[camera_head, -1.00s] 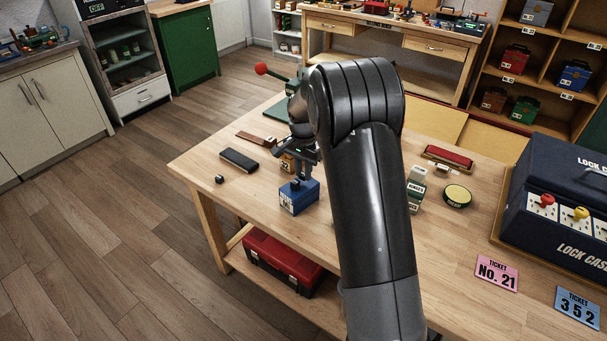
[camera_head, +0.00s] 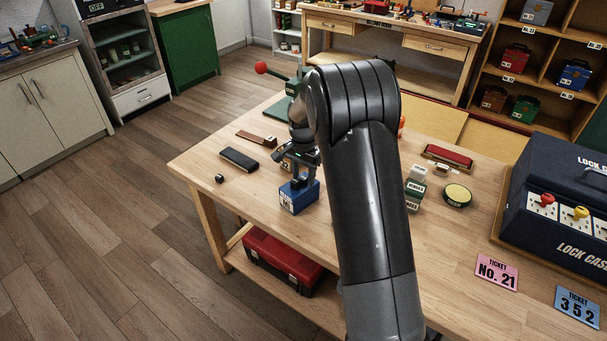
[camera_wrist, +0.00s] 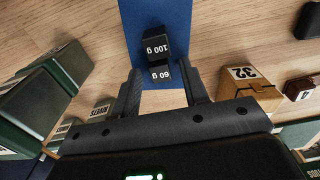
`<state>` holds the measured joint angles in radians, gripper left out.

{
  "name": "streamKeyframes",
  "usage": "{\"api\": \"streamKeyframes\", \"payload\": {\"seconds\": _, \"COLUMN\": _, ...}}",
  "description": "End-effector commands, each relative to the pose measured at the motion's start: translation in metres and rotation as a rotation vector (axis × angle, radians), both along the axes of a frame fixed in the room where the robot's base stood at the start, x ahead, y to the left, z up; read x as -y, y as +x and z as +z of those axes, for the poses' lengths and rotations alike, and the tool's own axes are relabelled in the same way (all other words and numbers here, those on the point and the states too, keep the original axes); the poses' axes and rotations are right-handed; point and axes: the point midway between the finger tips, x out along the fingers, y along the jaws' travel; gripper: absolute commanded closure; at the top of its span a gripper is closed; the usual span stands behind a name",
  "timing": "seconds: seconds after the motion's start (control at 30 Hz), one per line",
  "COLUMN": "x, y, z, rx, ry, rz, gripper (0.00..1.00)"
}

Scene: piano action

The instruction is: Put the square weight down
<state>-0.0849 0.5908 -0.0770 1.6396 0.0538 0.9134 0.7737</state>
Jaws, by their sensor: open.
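A dark square-sided weight marked 100 g (camera_wrist: 154,44) sits on a blue block in the wrist view (camera_wrist: 180,18). A dark face marked 60 g (camera_wrist: 160,73) shows right beside it, nearer my gripper; I cannot tell how the two are stacked. The blue block with a white label (camera_head: 300,198) stands on the table in the head view. My gripper (camera_wrist: 163,76) is open, its fingers on either side of the 60 g piece with gaps visible. In the head view my gripper (camera_head: 300,176) is just above the blue block, and the weights are hard to make out.
A wooden block marked 32 (camera_wrist: 252,88) stands close to the right finger. Green-and-white rivets boxes (camera_head: 415,188) stand right of my arm. A black case (camera_head: 239,158) lies left. The front of the table (camera_head: 265,215) near the blue block is clear.

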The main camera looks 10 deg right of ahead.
Motion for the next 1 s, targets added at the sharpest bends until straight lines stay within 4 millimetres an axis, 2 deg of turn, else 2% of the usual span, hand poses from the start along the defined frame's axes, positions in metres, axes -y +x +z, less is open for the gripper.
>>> {"api": "streamKeyframes", "payload": {"seconds": 0.17, "x": 0.000, "y": 0.001, "z": 0.018, "rx": 0.004, "ry": 0.000, "rz": 0.000, "gripper": 0.59}}
{"api": "streamKeyframes", "payload": {"seconds": 0.4, "x": 0.000, "y": 0.001, "z": 0.070, "rx": 0.006, "ry": 0.000, "rz": 0.000, "gripper": 0.59}}
{"api": "streamKeyframes", "payload": {"seconds": 0.6, "x": 0.000, "y": 0.001, "z": 0.106, "rx": 0.004, "ry": 0.000, "rz": 0.000, "gripper": 0.59}}
{"api": "streamKeyframes", "payload": {"seconds": 0.77, "x": 0.000, "y": 0.000, "z": 0.120, "rx": 0.003, "ry": 0.000, "rz": 0.001, "gripper": 0.59}}
{"api": "streamKeyframes", "payload": {"seconds": 0.87, "x": 0.001, "y": -0.005, "z": 0.130, "rx": 0.011, "ry": 0.002, "rz": 0.011, "gripper": 0.59}}
{"api": "streamKeyframes", "payload": {"seconds": 1.0, "x": 0.004, "y": -0.028, "z": 0.154, "rx": 0.045, "ry": 0.007, "rz": 0.059, "gripper": 0.59}}
